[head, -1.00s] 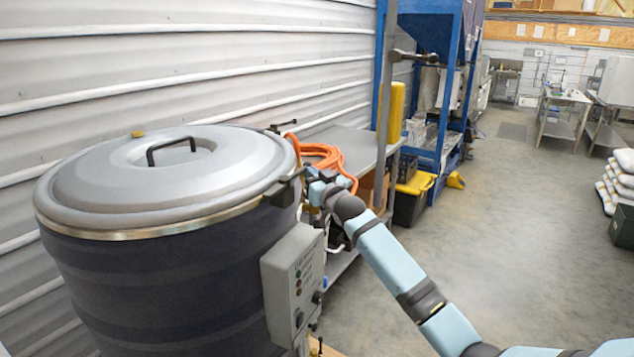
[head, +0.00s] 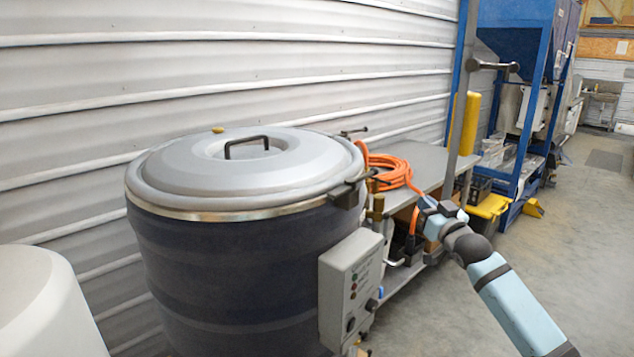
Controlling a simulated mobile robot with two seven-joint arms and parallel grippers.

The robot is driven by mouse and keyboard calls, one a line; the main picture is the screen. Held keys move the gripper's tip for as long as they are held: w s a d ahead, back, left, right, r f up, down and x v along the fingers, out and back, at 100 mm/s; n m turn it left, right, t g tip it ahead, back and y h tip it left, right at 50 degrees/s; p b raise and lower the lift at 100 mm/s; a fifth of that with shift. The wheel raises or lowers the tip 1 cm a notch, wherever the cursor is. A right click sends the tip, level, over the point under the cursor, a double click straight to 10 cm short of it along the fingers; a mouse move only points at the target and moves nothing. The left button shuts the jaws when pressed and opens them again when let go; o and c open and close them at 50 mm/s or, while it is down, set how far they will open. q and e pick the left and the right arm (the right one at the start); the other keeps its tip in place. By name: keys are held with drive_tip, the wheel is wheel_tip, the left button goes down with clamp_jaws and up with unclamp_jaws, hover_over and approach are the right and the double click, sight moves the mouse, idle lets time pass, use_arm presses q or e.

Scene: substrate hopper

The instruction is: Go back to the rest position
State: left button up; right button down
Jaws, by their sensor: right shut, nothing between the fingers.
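My right arm comes in from the lower right. Its gripper (head: 428,212) is shut and empty, just right of the hopper's rim clamp and in front of the bench, apart from the hopper as far as I can see. The hopper (head: 235,265) is a large dark drum with a closed grey lid (head: 190,172) and a black handle (head: 246,146) on top. A grey control box (head: 345,290) with buttons sits on its right side. My left gripper is out of view.
A metal bench (head: 440,160) behind holds a coiled orange hose (head: 392,172). A blue frame machine (head: 515,25) and a yellow-lidded bin (head: 491,206) stand farther back. A white rounded container (head: 45,305) is at lower left. Open concrete floor (head: 580,250) lies to the right.

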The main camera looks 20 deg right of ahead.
drive_tip(key=s+a+f+n+g+y, duration=0.1)
drive_tip(key=s+a+f+g, duration=0.1)
drive_tip(key=s+a+f, duration=0.45)
drive_tip(key=s+a+f+g+p, duration=0.1)
drive_tip(key=a+f, duration=0.2)
drive_tip(key=f, duration=0.6)
drive_tip(key=s+a+f+n+g+y, duration=0.1)
drive_tip(key=s+a+f+g, duration=0.1)
drive_tip(key=s+a+f, duration=0.45)
drive_tip(key=s+a+f+g, duration=0.2)
drive_tip(key=s+a+f, duration=0.5)
drive_tip(key=s, duration=0.3)
drive_tip(key=s+a+f+n+g+y+p, duration=0.1)
drive_tip(key=s+a+f+g, duration=0.1)
drive_tip(key=s+a+f, duration=0.5)
drive_tip(key=s, duration=0.4)
drive_tip(key=shift+s+a+f+p, duration=0.25)
drive_tip(key=shift+a+f+p, duration=0.05)
drive_tip(key=shift+a+f, duration=0.1)
drive_tip(key=c, duration=1.8)
unclamp_jaws()
drive_tip(key=shift+c, duration=0.2)
